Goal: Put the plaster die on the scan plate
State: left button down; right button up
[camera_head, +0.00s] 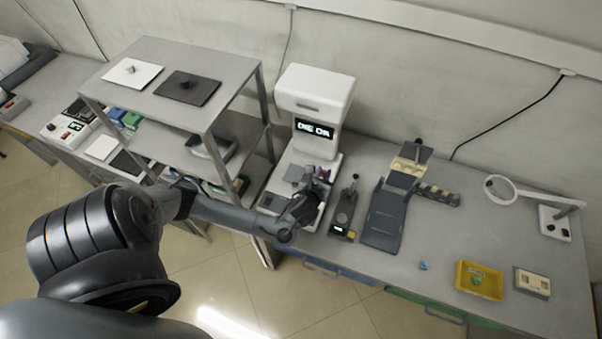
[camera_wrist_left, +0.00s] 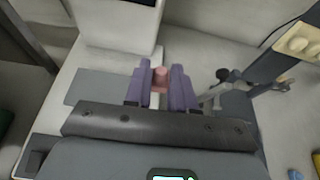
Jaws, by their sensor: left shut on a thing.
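My left gripper (camera_head: 321,174) reaches over the base of the white machine with the lit display. In the left wrist view its purple fingers (camera_wrist_left: 161,84) are shut on a small pinkish stub, which looks like the plaster die (camera_wrist_left: 160,74). Its lower part is hidden between the fingers. The white machine (camera_head: 318,95) has a pale base; a grey square plate (camera_head: 295,173) shows on it beside the gripper. I cannot tell for sure which surface is the scan plate, or whether the die touches anything. My right gripper is not in view.
A metal shelf rack (camera_head: 215,60) stands close on the left. A dark lever device (camera_head: 343,215) and a dark sloped stand (camera_head: 386,215) are right of the machine. A yellow tray (camera_head: 462,285) and a ring lamp (camera_head: 500,181) lie farther right. Bench between is partly clear.

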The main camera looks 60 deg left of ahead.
pick_arm(q)
send_over(300, 174)
jog(key=d, duration=0.2)
jog(key=f, duration=0.5)
jog(key=shift+s+a+f, duration=0.25)
jog(key=shift+s+f, duration=0.15)
jog(key=shift+f+b, duration=0.45)
jog(key=shift+f, duration=1.55)
jog(key=c, duration=0.9)
grip_release()
jog(key=shift+f, duration=0.1)
jog(key=shift+c, duration=0.2)
